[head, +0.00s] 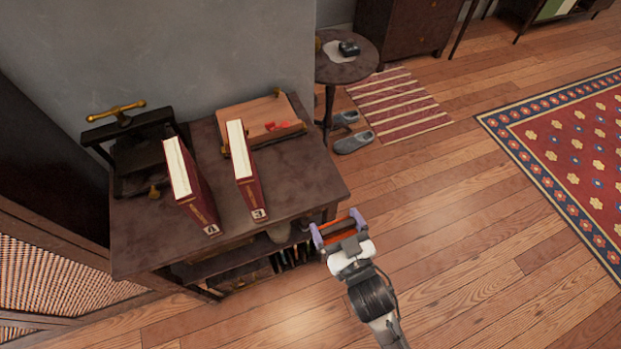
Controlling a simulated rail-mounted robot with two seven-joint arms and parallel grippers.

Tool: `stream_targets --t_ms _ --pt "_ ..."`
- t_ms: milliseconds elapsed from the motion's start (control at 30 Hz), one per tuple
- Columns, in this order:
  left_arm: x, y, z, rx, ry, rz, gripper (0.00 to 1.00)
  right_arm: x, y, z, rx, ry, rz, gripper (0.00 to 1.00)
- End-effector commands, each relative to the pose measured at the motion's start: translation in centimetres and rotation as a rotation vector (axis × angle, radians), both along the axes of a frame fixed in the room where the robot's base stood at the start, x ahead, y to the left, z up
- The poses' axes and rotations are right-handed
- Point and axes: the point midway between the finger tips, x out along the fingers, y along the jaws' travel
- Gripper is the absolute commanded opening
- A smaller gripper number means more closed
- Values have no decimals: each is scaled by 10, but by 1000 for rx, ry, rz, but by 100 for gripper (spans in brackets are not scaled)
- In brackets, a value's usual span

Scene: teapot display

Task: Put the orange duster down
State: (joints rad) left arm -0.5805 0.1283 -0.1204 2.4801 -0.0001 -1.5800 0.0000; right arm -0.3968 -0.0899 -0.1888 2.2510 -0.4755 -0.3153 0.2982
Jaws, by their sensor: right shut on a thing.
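My right gripper (337,226) is at the right front corner of the dark wooden table (297,185), over or beside its edge. It is shut on the orange duster (338,230), of which only an orange strip shows between the purple-tipped fingers. The rest of the duster is hidden by the gripper. I cannot tell its height above the floor. My left gripper is out of view.
Two red books (197,196) (250,178) stand on the table, with a dark press (140,155) and a wooden tray (262,122) behind. The tabletop's right side is bare. Slippers (353,142) lie near a round table (345,68).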

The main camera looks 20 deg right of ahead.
Motion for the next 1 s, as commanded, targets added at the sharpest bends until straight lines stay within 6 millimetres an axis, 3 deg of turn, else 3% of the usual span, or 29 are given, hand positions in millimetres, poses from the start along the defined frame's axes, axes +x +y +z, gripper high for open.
stream_targets --t_ms 200,400,767,1000 --pt "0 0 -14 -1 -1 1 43 54 0 -1 0 -7 1 71" --pt "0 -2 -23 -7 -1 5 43 91 0 -1 -1 -4 0 71" --pt "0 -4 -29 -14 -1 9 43 116 0 0 1 -2 1 71" --pt "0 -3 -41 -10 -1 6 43 151 0 -1 0 -2 1 71"
